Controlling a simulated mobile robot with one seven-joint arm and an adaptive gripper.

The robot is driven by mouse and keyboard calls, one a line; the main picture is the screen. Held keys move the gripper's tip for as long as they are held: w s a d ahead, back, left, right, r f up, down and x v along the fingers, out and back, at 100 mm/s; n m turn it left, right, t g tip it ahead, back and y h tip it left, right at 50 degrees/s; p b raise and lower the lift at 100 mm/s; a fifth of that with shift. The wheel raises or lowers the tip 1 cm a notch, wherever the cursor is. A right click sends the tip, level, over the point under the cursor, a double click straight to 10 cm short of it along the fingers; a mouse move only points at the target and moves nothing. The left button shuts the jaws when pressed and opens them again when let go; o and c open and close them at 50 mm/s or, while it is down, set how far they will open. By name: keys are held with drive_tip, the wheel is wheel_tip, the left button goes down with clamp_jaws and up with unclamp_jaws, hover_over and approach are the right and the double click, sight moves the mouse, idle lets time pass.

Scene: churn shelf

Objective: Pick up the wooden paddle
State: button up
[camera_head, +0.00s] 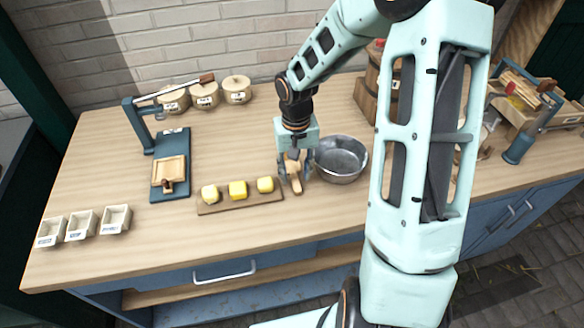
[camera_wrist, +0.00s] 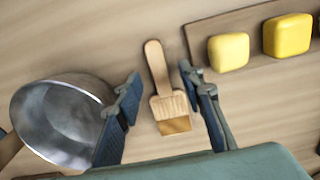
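The wooden paddle (camera_wrist: 166,90) lies on the wooden counter, with a slim rounded handle and a wider ridged end that has a darker brown edge. My gripper (camera_wrist: 157,85) is open, with one finger on each side of the paddle. Neither finger visibly touches it in the wrist view. In the head view my gripper (camera_head: 292,185) points down at the counter, and the paddle (camera_head: 295,180) shows partly between the fingers. I cannot tell the exact height of the fingertips over the counter.
A metal pan (camera_head: 341,158) stands close on the right of my gripper in the head view. A board (camera_head: 240,206) with yellow blocks lies close on the left. A blue press (camera_head: 170,165), lidded pots (camera_head: 205,95) and small white boxes (camera_head: 82,226) stand farther left.

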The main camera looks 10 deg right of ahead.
drive_tip(key=shift+f, duration=0.9)
drive_tip(key=shift+c, duration=0.3)
clamp_jaws()
drive_tip(key=shift+w+r, duration=0.1)
drive_tip(key=shift+r, duration=0.05)
